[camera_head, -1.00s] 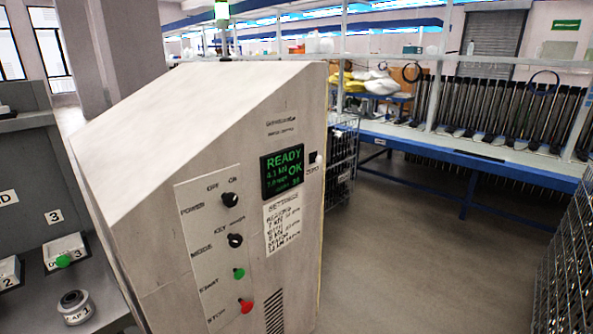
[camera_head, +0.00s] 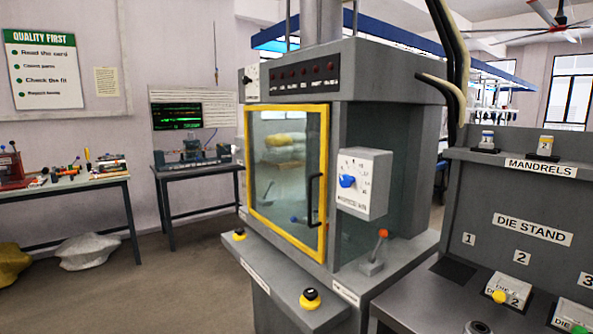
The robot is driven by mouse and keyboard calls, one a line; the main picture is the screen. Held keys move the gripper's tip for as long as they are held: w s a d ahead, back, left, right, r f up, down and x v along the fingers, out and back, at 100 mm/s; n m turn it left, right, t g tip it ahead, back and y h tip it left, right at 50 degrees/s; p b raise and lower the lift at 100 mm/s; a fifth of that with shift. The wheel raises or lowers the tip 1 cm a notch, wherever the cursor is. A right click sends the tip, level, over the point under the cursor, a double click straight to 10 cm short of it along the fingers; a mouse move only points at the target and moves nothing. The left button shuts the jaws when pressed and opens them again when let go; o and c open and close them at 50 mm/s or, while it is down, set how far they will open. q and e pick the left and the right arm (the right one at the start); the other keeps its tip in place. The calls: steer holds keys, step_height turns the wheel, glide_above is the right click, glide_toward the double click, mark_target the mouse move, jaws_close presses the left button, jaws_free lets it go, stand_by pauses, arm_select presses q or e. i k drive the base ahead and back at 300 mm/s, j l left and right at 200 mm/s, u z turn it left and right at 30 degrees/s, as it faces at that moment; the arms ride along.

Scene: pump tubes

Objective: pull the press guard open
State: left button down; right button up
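The press (camera_head: 390,120) is a large grey machine in the middle of the head view. Its guard (camera_head: 325,165) is a clear panel in a yellow frame on the front face, and it looks closed. A dark vertical handle (camera_head: 311,200) sits near the guard's right edge. Through the panel I see pale and yellow shapes, which may be reflections. Neither of my grippers is in view.
A control box with a blue knob (camera_head: 347,181) sticks out right of the guard. The die stand (camera_head: 535,195) stands close on the right.

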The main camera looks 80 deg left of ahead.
mark_target(320, 256)
steer(key=u, duration=2.65)
